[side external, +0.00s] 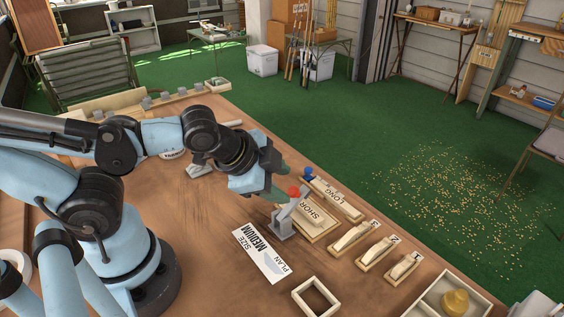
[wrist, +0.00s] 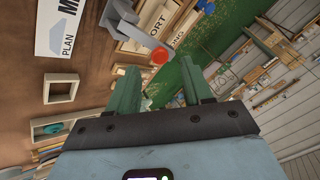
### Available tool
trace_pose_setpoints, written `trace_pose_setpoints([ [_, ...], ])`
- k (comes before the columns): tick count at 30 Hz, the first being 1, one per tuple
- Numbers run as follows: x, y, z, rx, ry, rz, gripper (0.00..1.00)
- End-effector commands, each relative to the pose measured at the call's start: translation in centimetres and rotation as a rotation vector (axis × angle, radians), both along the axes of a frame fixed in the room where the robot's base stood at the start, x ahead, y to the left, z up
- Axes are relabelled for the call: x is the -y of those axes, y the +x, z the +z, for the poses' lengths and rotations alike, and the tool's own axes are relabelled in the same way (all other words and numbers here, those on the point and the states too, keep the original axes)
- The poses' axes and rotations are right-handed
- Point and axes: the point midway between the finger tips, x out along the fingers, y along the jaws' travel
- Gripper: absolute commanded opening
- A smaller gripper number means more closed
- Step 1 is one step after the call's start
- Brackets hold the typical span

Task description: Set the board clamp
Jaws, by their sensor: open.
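The board clamp (side external: 283,224) is a grey metal piece on the brown workbench, with a lever rising at a tilt to a red knob (side external: 293,192). It stands at the near left end of the pale board marked SHOR, the rest hidden. In the wrist view, the red knob (wrist: 160,56) and grey clamp lever (wrist: 128,28) lie just beyond the fingers. My gripper (wrist: 162,88) is open, its two green fingers apart with nothing between them. In the side view, my gripper (side external: 276,180) is just left of and above the red knob, apparently not touching it.
A board marked LONG (side external: 336,199) lies behind, with a blue knob (side external: 308,173) at its end. Several small wooden pieces (side external: 378,252) sit to the right. A white PLAN SIZE MEDIUM card (side external: 262,255), a square frame (side external: 316,297) and a tray (side external: 424,307) lie nearer.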

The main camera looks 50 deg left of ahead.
Motion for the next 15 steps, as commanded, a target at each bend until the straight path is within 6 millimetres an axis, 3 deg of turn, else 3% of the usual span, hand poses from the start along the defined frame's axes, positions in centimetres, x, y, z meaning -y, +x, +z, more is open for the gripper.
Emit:
trace_pose_setpoints([
  [5, 0.0, -0.9, 0.9, 0.000, 0.001, -0.002, 0.50],
  [15, 0.0, -0.9, 5.1, 0.001, 0.001, 0.000, 0.50],
])
